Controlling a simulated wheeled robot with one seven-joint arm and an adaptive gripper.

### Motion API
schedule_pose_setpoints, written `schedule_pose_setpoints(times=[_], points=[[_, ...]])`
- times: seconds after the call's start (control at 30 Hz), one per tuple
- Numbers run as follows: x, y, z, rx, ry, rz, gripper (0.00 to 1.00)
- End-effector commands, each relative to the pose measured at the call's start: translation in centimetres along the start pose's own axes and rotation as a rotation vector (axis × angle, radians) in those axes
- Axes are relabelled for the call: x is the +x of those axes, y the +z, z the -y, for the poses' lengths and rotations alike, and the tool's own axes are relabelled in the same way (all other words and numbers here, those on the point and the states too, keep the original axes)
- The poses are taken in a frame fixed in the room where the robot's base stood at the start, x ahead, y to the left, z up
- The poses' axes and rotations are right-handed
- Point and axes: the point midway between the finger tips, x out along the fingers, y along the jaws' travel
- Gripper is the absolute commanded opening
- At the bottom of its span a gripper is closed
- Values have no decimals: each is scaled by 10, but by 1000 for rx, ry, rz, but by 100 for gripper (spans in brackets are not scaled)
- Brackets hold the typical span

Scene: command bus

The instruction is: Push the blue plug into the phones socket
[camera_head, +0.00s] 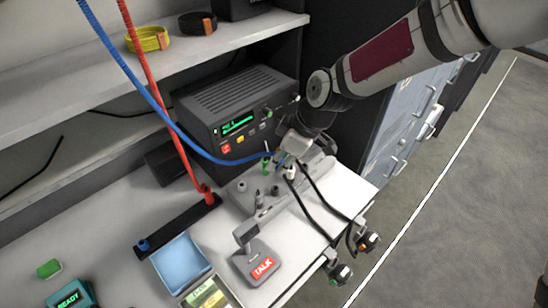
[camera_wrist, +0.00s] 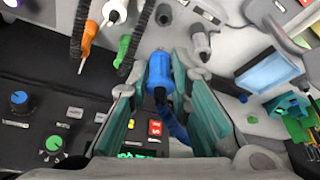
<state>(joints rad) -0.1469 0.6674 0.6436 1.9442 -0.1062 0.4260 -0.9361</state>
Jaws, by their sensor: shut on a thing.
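My gripper (camera_wrist: 160,75) is shut on the blue plug (camera_wrist: 161,68), which sits between its green-padded fingers in the wrist view. The plug's metal tip points away from the palm, and its blue cable runs back between the fingers. In the head view my gripper (camera_head: 284,155) is in front of the radio unit (camera_head: 235,108), over the grey plug stand (camera_head: 240,190); the blue cable (camera_head: 225,158) sags to it from upper left. The radio's front panel (camera_wrist: 70,125) fills the lower left of the wrist view. I cannot pick out the phones socket; the panel labels are too small to read.
Orange (camera_wrist: 86,38), white (camera_wrist: 115,12) and green (camera_wrist: 122,48) plugs are close beside my gripper, with dark cables. Grey posts (camera_wrist: 200,42) stand near the fingertips. A talk microphone (camera_head: 258,262) and blue tray (camera_head: 180,263) are on the desk. A shelf (camera_head: 190,45) overhangs it.

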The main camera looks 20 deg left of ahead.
Motion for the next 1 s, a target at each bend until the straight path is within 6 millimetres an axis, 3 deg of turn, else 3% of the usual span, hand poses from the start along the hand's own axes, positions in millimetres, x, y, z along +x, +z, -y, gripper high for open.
schedule_pose_setpoints(times=[0.17, 0.7, 1.0], points=[[3, -8, 5, -36, -15, 0, 1], [44, 10, 4, -33, -14, 1, 1], [56, 15, 4, -32, -13, 1, 1]])
